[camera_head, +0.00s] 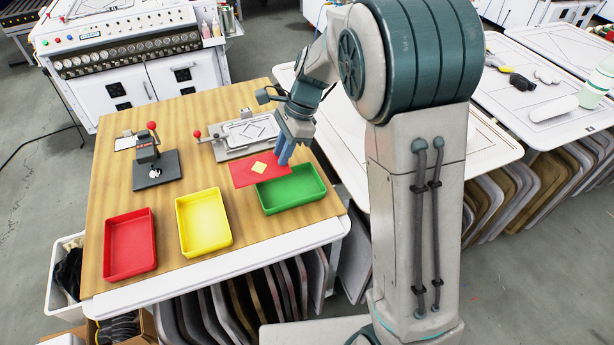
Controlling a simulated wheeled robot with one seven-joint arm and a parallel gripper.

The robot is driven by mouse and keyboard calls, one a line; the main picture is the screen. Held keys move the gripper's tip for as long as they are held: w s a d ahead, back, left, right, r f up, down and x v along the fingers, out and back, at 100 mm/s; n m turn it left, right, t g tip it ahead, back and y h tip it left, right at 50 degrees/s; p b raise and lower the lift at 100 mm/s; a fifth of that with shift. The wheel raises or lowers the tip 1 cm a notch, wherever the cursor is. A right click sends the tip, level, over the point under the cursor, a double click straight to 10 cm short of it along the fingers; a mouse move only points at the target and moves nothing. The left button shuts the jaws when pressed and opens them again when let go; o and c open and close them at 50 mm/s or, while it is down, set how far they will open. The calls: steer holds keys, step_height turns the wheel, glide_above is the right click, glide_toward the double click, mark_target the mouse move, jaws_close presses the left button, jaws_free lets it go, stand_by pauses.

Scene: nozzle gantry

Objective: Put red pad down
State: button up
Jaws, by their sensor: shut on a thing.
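The red pad (243,173) is a flat red sheet with a yellow diamond (259,168) on it. My gripper (286,157) is shut on the pad's right end, with its blue fingers pointing down. The pad is held roughly flat, and in the picture it overlaps the back left part of the green tray (297,203). I cannot tell its exact height above the table. The red tray (131,270) stands at the table's front left, and the yellow tray (207,248) stands between the red and green trays. All three trays look empty.
A grey fixture plate with a red-knobbed lever (232,151) lies behind the pad. A dark press with a red ball handle (155,184) stands at the left. The wooden table (107,192) has bare room around the trays. A white table (348,160) stands at the right.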

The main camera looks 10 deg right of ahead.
steer(key=d+f, duration=0.1)
steer(key=d, duration=0.1)
steer(key=d+f, duration=0.1)
steer(key=d, duration=0.1)
steer(key=d+f, duration=0.2)
steer(key=d, duration=0.1)
steer(key=shift+s+p, duration=0.25)
steer(key=shift+p, duration=0.05)
steer(key=shift+f, duration=2.05)
steer(key=shift+f, duration=0.15)
steer(key=o, duration=0.9)
steer(key=v, duration=1.1)
steer(key=s+d+r+n+t+h, duration=0.1)
steer(key=s+r+n, duration=0.1)
steer(key=s+n, duration=0.3)
steer(key=s+d+r+n+t+h, duration=0.1)
steer(key=s+n, duration=0.4)
steer(key=s, duration=0.4)
steer(key=s+d+r+n+t+h, duration=0.1)
steer(key=s+r+n+t+h, duration=0.1)
steer(key=s+n, duration=0.3)
steer(key=shift+s+d+r, duration=0.15)
steer(key=shift+s+d, duration=0.05)
steer(key=shift+s, duration=0.6)
steer(key=shift+s+d+r, duration=0.2)
steer(key=shift+s, duration=0.6)
